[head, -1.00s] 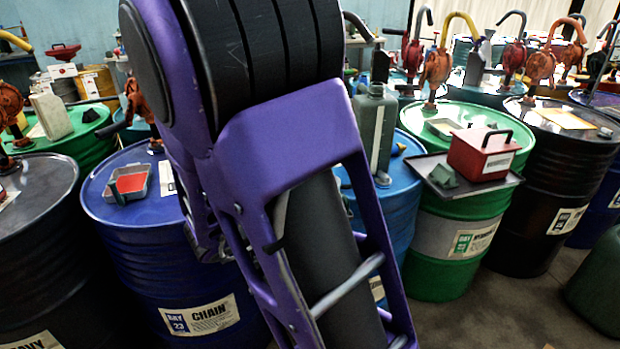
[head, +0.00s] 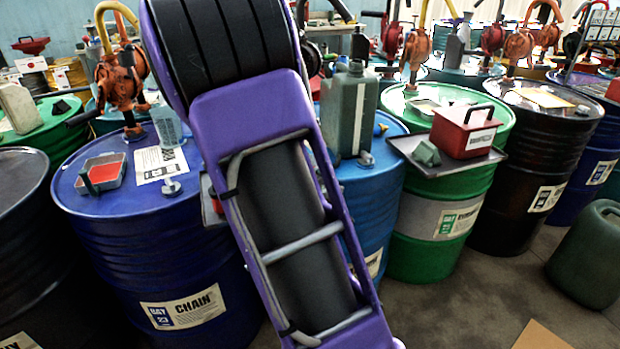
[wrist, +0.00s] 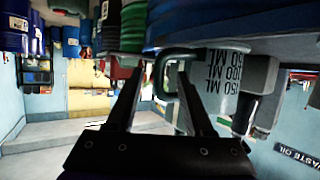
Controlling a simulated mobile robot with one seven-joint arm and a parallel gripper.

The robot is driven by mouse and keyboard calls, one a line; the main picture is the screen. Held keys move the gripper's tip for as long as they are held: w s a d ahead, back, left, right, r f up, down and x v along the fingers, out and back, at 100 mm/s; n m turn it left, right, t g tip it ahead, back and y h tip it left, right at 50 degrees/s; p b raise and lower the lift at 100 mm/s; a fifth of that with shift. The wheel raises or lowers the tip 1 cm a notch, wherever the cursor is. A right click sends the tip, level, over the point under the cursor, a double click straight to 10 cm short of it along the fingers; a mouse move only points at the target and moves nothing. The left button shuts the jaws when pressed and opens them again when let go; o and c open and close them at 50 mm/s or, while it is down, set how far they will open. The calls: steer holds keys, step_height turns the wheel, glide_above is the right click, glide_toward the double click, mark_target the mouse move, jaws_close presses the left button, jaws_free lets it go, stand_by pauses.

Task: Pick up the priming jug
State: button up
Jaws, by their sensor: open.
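The priming jug, a clear measuring jug with dark ML markings, stands on the blue drum (head: 190,262) marked CHAIN. In the head view the jug (head: 167,126) shows beside the orange pump, just left of my arm. In the wrist view, which is turned over, the jug body (wrist: 224,88) is right of my fingers, and a grey loop like its handle shows between the fingertips. My gripper (wrist: 162,72) is open, one finger on each side of that loop. Contact cannot be told. In the head view my arm hides the gripper.
An orange pump (head: 121,82) stands close behind the jug. A tray with red contents (head: 101,172), a white sheet (head: 160,163) and a grey cap (head: 171,187) lie on the same drum. A grey-green can (head: 349,110) stands on the lighter blue drum to the right.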

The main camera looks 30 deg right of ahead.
steer(key=b+x, duration=0.1)
steer(key=x, duration=0.3)
steer(key=shift+d+f, duration=0.2)
steer(key=shift+f, duration=0.05)
steer(key=shift+c, duration=0.2)
jaws_close()
stand_by(1.0)
